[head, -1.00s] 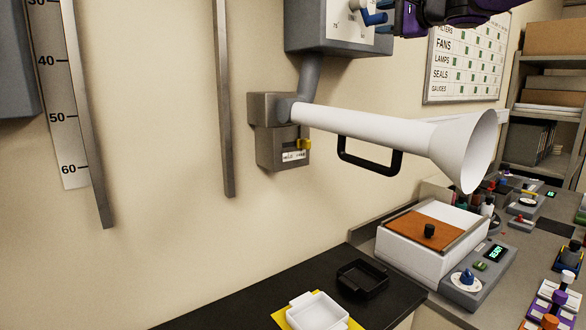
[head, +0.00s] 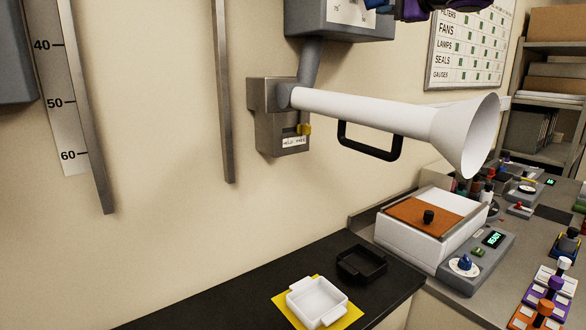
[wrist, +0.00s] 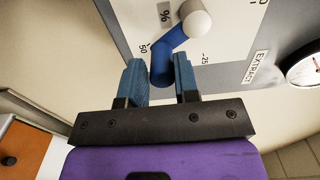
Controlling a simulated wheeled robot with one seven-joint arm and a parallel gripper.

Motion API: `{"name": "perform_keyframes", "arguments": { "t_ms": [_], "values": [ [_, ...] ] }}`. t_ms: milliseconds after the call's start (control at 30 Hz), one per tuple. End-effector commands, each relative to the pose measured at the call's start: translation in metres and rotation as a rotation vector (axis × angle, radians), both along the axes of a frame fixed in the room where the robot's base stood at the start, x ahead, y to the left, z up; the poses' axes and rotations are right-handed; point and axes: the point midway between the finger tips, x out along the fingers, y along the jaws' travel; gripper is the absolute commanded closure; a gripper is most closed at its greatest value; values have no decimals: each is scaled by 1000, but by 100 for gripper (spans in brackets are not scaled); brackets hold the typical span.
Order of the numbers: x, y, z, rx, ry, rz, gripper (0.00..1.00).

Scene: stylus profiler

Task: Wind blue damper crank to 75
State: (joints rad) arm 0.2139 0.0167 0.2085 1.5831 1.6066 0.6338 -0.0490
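The blue damper crank (wrist: 163,72) with a pale round knob (wrist: 196,22) is on a white dial plate (wrist: 225,30) in the wrist view. Its arm slants up and right from its lower blue end. The marks 50 and 25 show on the plate. My gripper (wrist: 160,68) has its two blue fingers apart, one on each side of the crank's lower end. I cannot tell whether they touch it. In the head view, the grey damper box (head: 340,30) is cut off by the top edge, and the crank is mostly out of view.
A white funnel duct (head: 370,112) with a black handle (head: 370,143) juts out below the box. A bench with a brown-topped white device (head: 425,240), a white tray (head: 317,302) and a black tray (head: 361,264) stands below. A round gauge (wrist: 305,72) is right in the wrist view.

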Motion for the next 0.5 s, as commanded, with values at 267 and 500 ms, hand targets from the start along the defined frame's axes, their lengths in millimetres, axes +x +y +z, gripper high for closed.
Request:
{"name": "perform_keyframes", "arguments": {
  "t_ms": [267, 500],
  "values": [
    [-3, 4, -3, 1, 1, 0, 72],
    [-8, 12, -5, -1, 1, 1, 72]
  ]
}}
